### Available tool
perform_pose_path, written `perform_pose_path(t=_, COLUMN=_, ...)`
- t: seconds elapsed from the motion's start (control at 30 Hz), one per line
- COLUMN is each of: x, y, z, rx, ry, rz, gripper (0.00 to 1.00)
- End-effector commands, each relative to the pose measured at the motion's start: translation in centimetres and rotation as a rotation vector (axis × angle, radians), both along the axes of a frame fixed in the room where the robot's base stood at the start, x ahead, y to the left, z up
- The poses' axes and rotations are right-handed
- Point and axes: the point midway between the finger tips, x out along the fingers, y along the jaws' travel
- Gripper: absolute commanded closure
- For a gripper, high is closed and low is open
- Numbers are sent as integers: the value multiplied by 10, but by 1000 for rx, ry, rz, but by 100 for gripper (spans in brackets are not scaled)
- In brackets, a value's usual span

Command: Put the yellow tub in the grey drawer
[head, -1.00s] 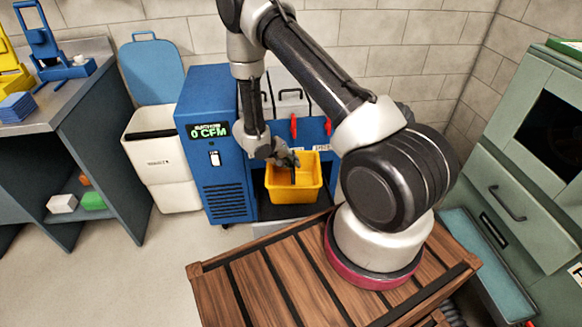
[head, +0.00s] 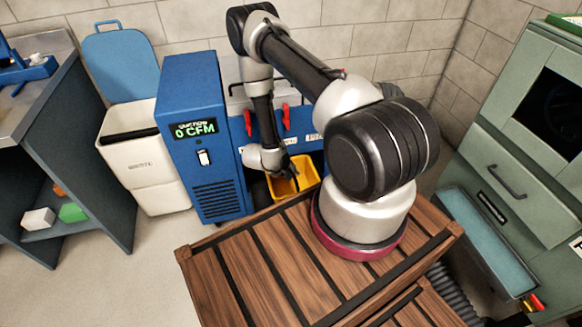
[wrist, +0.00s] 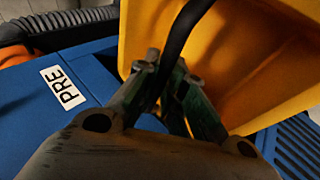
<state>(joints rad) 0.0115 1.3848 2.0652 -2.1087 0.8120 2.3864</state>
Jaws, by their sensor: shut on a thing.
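The yellow tub (head: 308,171) is in front of the blue machine, partly hidden behind the wooden deck and my arm. My gripper (head: 291,178) is shut on it at its near left side. In the wrist view the tub (wrist: 255,55) fills the upper right, and my gripper's fingers (wrist: 175,95) close at its edge, with a dark band crossing there. I cannot tell whether the tub hangs free or rests on something. The grey-green cabinet (head: 545,65) at the right has a shut drawer (head: 510,185) with a handle and, below it, a pulled-out drawer (head: 478,240) with a blue-green inside.
A ribbed hose (head: 450,290) and a red-yellow item (head: 532,303) lie near the open drawer.

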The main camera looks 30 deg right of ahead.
Motion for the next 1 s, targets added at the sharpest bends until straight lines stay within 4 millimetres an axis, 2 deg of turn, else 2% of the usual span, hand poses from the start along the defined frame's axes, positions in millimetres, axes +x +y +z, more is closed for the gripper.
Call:
perform_pose_path(t=0.6, x=0, y=0, z=-53, rx=-1, ry=0, rz=0, gripper=100)
perform_pose_path(t=1.0, x=0, y=0, z=-64, rx=-1, ry=0, rz=0, gripper=100)
